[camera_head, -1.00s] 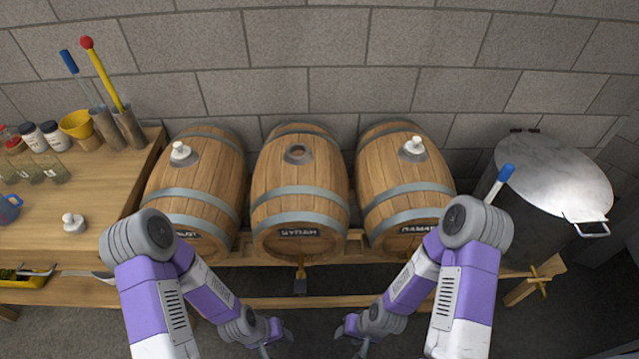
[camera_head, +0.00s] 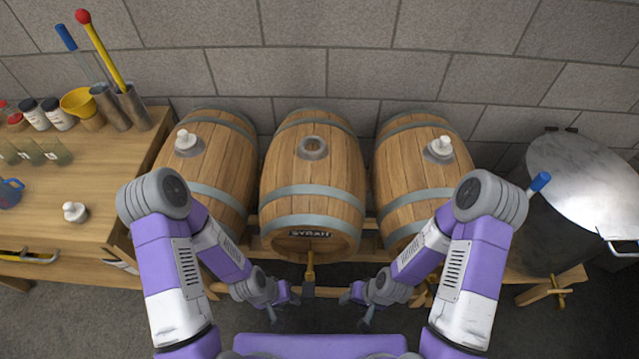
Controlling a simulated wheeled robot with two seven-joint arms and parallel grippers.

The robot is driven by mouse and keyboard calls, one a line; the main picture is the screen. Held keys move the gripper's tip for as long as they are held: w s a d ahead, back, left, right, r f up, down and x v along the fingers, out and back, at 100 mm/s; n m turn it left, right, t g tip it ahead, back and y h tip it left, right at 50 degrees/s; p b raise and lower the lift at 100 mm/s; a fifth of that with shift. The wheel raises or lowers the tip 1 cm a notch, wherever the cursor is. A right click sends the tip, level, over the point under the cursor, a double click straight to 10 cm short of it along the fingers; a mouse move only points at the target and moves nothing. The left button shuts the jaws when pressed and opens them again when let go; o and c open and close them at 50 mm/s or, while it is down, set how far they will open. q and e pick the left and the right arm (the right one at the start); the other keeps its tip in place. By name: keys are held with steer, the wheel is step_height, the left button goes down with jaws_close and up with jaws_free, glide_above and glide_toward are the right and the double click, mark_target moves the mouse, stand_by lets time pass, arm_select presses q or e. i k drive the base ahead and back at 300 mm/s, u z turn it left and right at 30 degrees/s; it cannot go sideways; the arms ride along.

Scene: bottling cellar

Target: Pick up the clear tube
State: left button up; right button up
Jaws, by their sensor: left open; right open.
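A thin pale, see-through-looking rod with a blue end (camera_head: 66,38) leans in a metal cylinder (camera_head: 109,106) at the back of the left table; it may be the clear tube. A second blue-ended pale rod (camera_head: 539,183) shows at right, in front of the steel tank, its lower part hidden behind my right arm. I cannot tell for sure which is the clear tube. My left gripper (camera_head: 284,308) is open and empty, low in front of the middle barrel. My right gripper (camera_head: 357,308) is open and empty beside it. Both are far from either rod.
Three barrels (camera_head: 313,180) lie on a wooden rack against the wall. The wooden table (camera_head: 110,185) holds a yellow funnel (camera_head: 80,101), jars, glasses, a white stopper (camera_head: 75,212) and a red-topped yellow rod (camera_head: 103,55). The steel tank (camera_head: 585,185) stands at right.

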mark_target(61, 29)
steer(key=k, duration=0.5)
steer(key=z, duration=3.15)
steer(key=k, duration=2.65)
steer(key=u, duration=2.05)
